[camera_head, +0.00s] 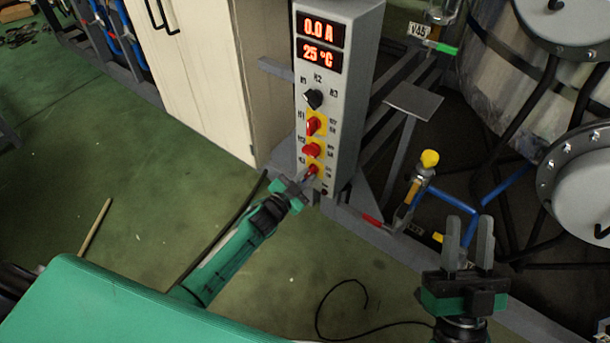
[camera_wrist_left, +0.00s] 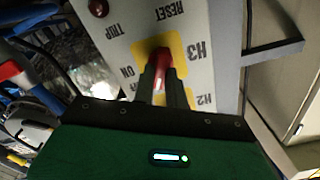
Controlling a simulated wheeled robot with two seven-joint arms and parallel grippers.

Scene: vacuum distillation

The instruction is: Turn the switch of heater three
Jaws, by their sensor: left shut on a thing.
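The grey control box (camera_head: 341,95) stands upright with two red-lit displays reading 0.0 A and 25 °C. Below a black knob (camera_head: 314,99) is a column of red switches on yellow plates. The lowest is the heater three switch (camera_head: 313,170), labelled H3; in the left wrist view its red handle (camera_wrist_left: 161,58) shows upside down on its yellow plate. My left gripper (camera_head: 306,178) is at this switch, its fingers (camera_wrist_left: 160,85) shut on the red handle, partly hiding it. My right gripper (camera_head: 469,238) is open and empty, pointing up at the lower right, away from the box.
A cream cabinet (camera_head: 205,75) stands left of the box. A yellow-topped valve (camera_head: 428,160) with blue pipes and a large metal vessel (camera_head: 563,70) are at the right. A black cable (camera_head: 343,310) lies on the green floor. Open floor lies at the left.

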